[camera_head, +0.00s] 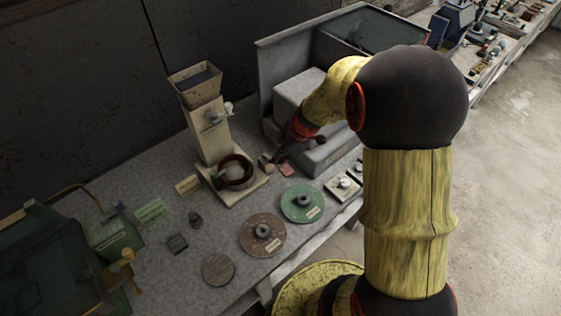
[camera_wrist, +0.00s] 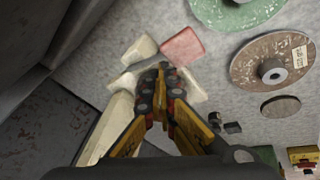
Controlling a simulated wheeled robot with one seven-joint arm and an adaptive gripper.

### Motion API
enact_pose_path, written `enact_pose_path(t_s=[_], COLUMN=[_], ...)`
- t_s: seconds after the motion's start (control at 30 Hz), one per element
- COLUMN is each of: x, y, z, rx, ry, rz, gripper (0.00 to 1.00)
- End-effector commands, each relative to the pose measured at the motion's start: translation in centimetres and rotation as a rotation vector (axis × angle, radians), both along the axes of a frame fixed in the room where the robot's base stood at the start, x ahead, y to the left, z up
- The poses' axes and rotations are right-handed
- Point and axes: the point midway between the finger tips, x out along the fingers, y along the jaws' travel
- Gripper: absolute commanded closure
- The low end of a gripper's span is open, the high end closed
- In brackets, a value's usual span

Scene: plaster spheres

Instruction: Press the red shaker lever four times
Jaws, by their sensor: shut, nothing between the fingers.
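A flat red block (camera_wrist: 182,46), possibly the shaker lever's pad, lies just beyond my gripper's tips in the wrist view. It shows as a small pinkish-red patch (camera_head: 287,170) in front of the grey stepped machine (camera_head: 325,153) in the head view. My gripper (camera_wrist: 158,76) is shut and empty, its tips over a pale grey bar (camera_wrist: 133,76) and close to a cream block (camera_wrist: 140,50). In the head view my gripper (camera_head: 273,160) is small and partly hidden by my wrist. I cannot tell whether the tips touch anything, or how the red block is attached.
A cream stand with a hopper (camera_head: 208,130) and a dark round bowl (camera_head: 235,172) stands left of my gripper. A green disc (camera_head: 288,211), a brown disc (camera_head: 250,245) and a small white-knobbed box (camera_head: 336,192) lie nearer the front edge. Bare bench shows between them.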

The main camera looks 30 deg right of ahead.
Motion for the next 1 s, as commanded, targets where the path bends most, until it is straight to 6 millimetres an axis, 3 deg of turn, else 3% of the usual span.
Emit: enact_pose_path(t_s=[1.0], x=[-0.40], y=[-0.04], z=[-0.86], rx=[0.001], ry=[0.002], rz=[0.000], gripper=[1.00])
